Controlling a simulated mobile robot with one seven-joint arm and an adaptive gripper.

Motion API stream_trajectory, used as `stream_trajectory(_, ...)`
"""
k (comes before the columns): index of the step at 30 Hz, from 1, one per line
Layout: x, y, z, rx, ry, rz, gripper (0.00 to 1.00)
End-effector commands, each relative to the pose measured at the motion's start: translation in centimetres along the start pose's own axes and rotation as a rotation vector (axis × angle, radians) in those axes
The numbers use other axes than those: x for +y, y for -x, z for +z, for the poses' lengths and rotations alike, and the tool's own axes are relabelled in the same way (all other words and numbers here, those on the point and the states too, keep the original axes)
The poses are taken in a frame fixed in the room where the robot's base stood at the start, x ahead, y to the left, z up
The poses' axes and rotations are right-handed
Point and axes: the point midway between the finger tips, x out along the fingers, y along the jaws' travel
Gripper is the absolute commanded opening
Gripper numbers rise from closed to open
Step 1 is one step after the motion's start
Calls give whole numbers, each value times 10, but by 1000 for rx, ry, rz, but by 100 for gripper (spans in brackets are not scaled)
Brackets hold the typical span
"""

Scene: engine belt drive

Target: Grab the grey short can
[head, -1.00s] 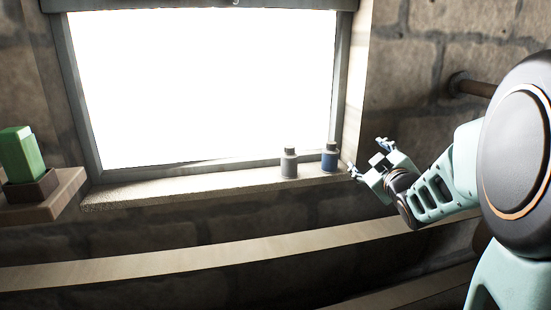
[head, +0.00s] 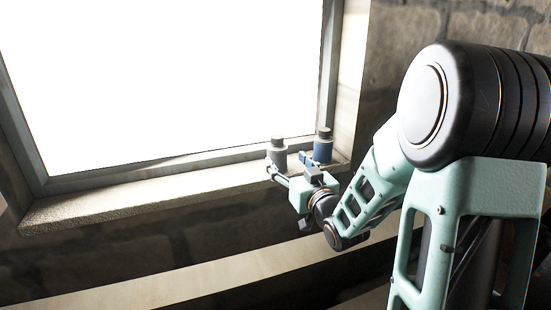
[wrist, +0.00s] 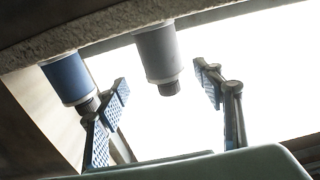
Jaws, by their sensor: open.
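The grey short can (head: 276,151) stands upright on the window sill, with a dark cap. In the wrist view, which looks upside down, the grey can (wrist: 158,52) shows between and beyond my two fingers. My gripper (head: 288,168) is open and empty, close in front of the sill; it also shows in the wrist view (wrist: 165,95). The left finger in the head view overlaps the can's lower part, so whether it touches cannot be told. A blue can (head: 323,148) stands just right of the grey can; in the wrist view the blue can (wrist: 68,78) is outside the left finger.
The stone sill (head: 130,199) is clear to the left of the cans. The bright window (head: 160,80) and its frame lie behind them. The window's right side wall (head: 349,80) is close to the blue can. A pale ledge (head: 180,285) runs below.

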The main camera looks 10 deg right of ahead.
Motion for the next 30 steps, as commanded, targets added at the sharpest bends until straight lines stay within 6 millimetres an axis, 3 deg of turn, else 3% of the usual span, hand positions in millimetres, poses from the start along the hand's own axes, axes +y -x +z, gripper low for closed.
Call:
stream_trajectory(8, -2, -24, 2, -1, 1, -1, 61)
stream_trajectory(16, -5, -61, 3, 0, 2, -1, 61)
stream_trajectory(26, -5, -67, 2, -2, 2, 0, 61)
stream_trajectory(30, -5, -67, 2, -2, 2, 0, 46)
